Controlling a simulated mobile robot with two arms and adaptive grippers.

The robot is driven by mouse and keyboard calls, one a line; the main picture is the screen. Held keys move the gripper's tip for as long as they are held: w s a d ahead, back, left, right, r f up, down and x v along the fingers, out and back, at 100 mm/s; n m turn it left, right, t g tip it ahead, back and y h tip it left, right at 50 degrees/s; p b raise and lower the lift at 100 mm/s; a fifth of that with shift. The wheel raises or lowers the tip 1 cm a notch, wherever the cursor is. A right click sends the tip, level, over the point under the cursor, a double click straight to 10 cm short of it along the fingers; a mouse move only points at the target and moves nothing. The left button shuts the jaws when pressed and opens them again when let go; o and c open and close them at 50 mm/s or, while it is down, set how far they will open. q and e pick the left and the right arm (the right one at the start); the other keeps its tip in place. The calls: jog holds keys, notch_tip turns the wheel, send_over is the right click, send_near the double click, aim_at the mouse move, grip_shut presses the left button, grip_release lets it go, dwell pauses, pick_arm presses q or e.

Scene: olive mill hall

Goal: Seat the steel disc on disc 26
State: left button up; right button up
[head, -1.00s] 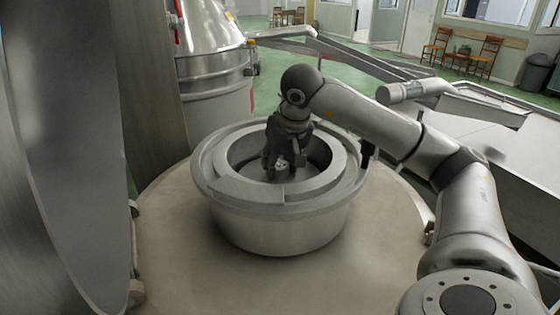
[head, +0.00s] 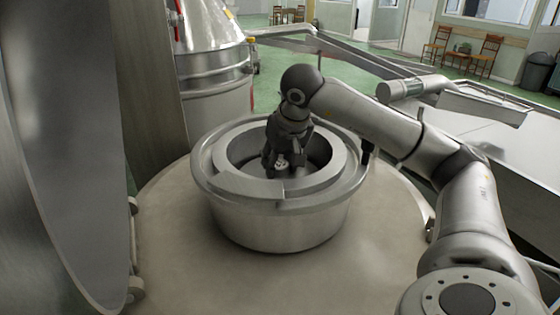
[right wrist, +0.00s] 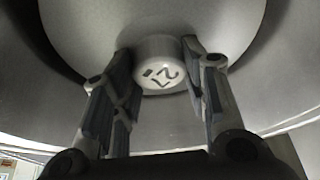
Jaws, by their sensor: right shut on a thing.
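A round steel vessel (head: 280,225) with a wide, stepped rim stands on a broad beige round top. My right gripper (head: 281,161) reaches down into its central opening. In the right wrist view, my right gripper's fingers (right wrist: 160,80) are shut on a short pale round knob (right wrist: 160,50) with dark marks on its end; I cannot read them surely. Behind the knob is a smooth grey round surface (right wrist: 85,35), perhaps the steel disc. I cannot tell whether it rests on anything. No disc marked 26 can be made out. My left gripper is not in view.
The beige top (head: 180,265) is clear around the vessel. A large upright steel plate (head: 70,150) stands close on the left. A conical steel tank (head: 212,75) is behind. A metal bench (head: 490,140) lies right, beyond my right arm. Chairs stand far back.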

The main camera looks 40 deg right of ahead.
jog(key=shift+f, duration=0.15)
jog(key=o, duration=1.4)
jog(key=v, duration=1.2)
